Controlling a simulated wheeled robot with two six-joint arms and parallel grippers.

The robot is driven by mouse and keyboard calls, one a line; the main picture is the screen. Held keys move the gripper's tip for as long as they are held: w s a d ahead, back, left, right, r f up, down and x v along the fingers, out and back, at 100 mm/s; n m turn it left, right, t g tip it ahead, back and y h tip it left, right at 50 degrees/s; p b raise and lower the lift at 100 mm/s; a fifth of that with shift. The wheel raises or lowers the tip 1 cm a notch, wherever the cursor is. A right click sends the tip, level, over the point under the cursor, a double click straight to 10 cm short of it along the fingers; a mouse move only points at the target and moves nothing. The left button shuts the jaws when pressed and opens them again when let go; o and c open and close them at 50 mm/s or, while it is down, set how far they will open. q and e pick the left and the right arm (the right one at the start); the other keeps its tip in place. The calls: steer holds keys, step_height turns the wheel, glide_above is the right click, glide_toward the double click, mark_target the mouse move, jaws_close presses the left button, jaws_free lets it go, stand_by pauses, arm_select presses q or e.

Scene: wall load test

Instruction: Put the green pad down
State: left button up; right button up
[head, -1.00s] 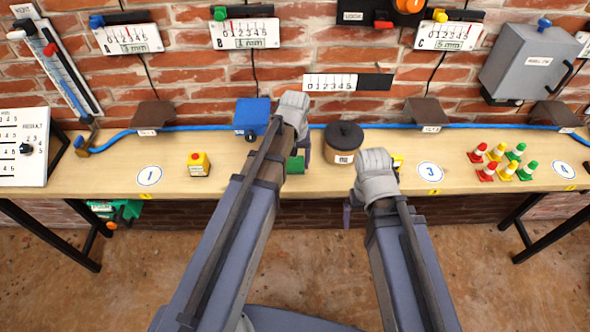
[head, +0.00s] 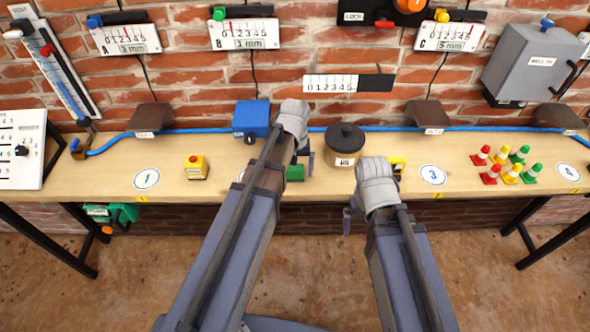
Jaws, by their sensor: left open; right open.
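The green pad (head: 295,172) lies on the workbench, just right of my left forearm, partly hidden by that arm. My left gripper (head: 306,158) is open. Its visible finger is just above and right of the pad; the other is hidden behind my wrist. I cannot tell whether a finger touches the pad. My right gripper (head: 349,220) is open and empty in front of the bench's front edge, its far finger hidden.
The workbench (head: 110,170) carries a blue block (head: 252,118), a dark-lidded round pot (head: 344,143), a yellow box with a red button (head: 195,168) and several small cones (head: 505,165). Space around disc 3 (head: 432,175) is clear.

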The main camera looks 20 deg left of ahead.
arm_select(q)
steer(key=shift+r, duration=0.1)
step_height(320, 180, up, 12)
steer(key=p, duration=1.2)
step_height(320, 180, down, 12)
steer(key=b, duration=1.2)
steer(key=shift+r, duration=0.1)
steer(key=shift+f, duration=0.4)
step_height(320, 180, up, 11)
steer(key=p, duration=1)
steer(key=shift+p, duration=0.3)
steer(key=shift+f+b, duration=0.25)
steer(key=shift+b, duration=0.05)
stand_by(0.8)
